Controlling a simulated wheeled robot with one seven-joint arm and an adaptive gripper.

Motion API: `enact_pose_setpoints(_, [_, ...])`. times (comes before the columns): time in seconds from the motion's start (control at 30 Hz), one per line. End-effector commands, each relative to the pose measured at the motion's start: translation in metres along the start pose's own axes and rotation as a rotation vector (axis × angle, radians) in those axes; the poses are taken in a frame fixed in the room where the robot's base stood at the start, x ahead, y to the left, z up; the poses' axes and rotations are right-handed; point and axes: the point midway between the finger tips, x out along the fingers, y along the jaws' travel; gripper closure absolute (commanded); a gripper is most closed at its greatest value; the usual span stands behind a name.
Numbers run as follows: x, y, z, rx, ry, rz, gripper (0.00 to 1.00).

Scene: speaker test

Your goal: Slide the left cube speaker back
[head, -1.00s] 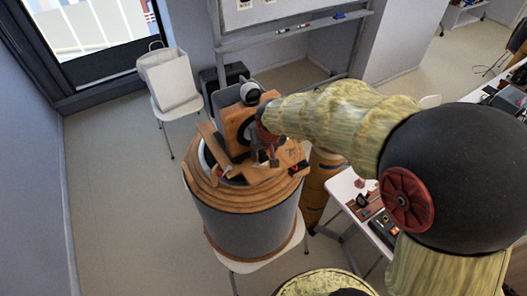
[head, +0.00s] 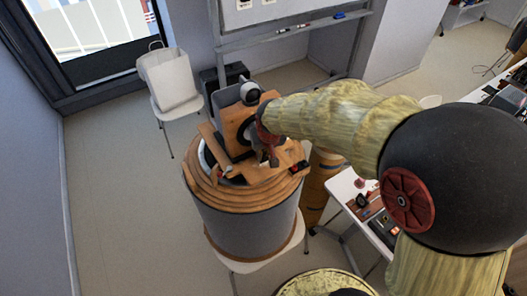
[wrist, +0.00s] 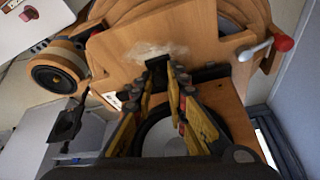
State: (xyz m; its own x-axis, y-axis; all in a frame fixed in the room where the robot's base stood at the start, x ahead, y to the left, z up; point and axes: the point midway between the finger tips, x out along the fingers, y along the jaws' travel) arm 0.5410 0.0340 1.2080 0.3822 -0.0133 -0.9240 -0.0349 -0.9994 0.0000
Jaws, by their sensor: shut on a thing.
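A cube speaker (head: 232,122) with a wooden front and a dark round cone stands on a round wooden-topped drum. In the wrist view its wooden front (wrist: 229,98) and a pale cone (wrist: 160,140) lie partly behind my fingers. My gripper (head: 267,158) is at the right side of the speaker in the head view. Its yellow-and-dark fingers (wrist: 168,72) close together in the wrist view, with the tips near the edge of the wooden front. The exact contact is hidden by the fingers and the dark wrist housing.
The drum (head: 245,228) has stepped wooden rings and a grey side. Another wooden round speaker (wrist: 58,76) shows at the left in the wrist view. A white chair (head: 168,82) with a bag stands behind.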

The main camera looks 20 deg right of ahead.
Motion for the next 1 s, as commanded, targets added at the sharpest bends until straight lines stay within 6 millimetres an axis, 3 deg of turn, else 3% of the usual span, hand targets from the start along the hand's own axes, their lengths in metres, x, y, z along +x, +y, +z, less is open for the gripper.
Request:
enact_pose_setpoints(0.37, [0.003, -0.002, -0.005, 0.000, 0.000, 0.000, 1.00])
enact_pose_setpoints(0.73, [0.026, -0.022, -0.063, -0.001, 0.003, -0.001, 1.00])
enact_pose_setpoints(1.0, [0.030, -0.027, -0.076, 0.000, 0.004, -0.001, 1.00])
